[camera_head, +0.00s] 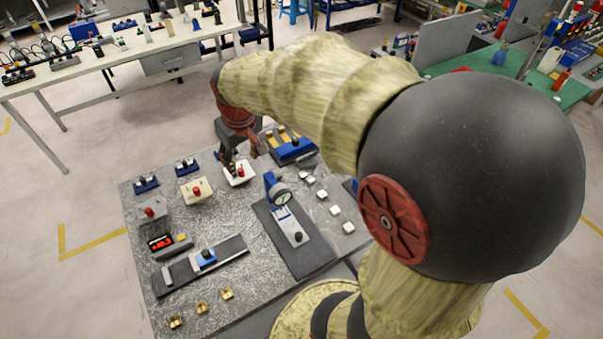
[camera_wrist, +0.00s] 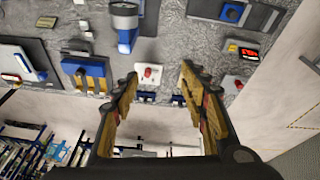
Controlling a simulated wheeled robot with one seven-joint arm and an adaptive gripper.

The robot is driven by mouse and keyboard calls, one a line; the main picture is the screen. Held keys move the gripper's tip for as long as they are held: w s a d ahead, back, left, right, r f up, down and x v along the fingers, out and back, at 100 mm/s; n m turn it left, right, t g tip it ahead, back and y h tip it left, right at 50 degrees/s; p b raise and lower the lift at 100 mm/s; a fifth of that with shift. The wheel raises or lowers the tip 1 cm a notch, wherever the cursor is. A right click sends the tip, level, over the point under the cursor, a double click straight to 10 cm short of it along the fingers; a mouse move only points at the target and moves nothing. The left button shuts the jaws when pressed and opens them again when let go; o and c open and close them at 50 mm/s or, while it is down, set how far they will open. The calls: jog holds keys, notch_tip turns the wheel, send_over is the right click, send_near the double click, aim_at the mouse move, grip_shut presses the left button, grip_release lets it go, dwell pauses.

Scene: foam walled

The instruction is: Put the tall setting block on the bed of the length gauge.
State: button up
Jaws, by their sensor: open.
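My gripper (camera_wrist: 155,92) is open and empty. In the wrist view its fingers stand either side of a white block with a red knob (camera_wrist: 148,72); no contact shows. This block also shows in the head view (camera_head: 240,174), close by my gripper (camera_head: 238,160). A cream block with a red knob (camera_head: 196,191) and a grey one (camera_head: 150,211) stand to its left. I cannot tell surely which is the tall setting block. What looks like the length gauge is a dark rail (camera_head: 228,250) with a blue carriage (camera_head: 205,259), near a red-lit readout (camera_head: 160,242).
A dial gauge (camera_head: 282,196) on a blue stand rises from a dark plate (camera_head: 316,256). Several pale small blocks (camera_head: 335,210) lie right of it. Several brass pieces (camera_head: 201,308) lie at the front. Bare granite (camera_head: 225,218) separates the knobbed blocks from the rail.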

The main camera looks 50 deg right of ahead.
jog(key=w+d+f+g+p, duration=0.15)
jog(key=w+d+f, duration=0.35)
jog(key=d, duration=0.5)
jog(key=m+g+y+p, duration=0.1)
jog(key=m+g+p, duration=0.1)
jog(key=p, duration=0.1)
send_over(304, 175)
jog(key=shift+t, duration=0.25)
jog(key=f, duration=2)
jog(key=shift+w+a, duration=0.1)
jog(key=shift+w, duration=0.25)
jog(key=f, duration=0.4)
jog(key=shift+s+f, duration=0.3)
jog(key=shift+f, duration=0.45)
jog(key=shift+c, duration=0.3)
grip_shut()
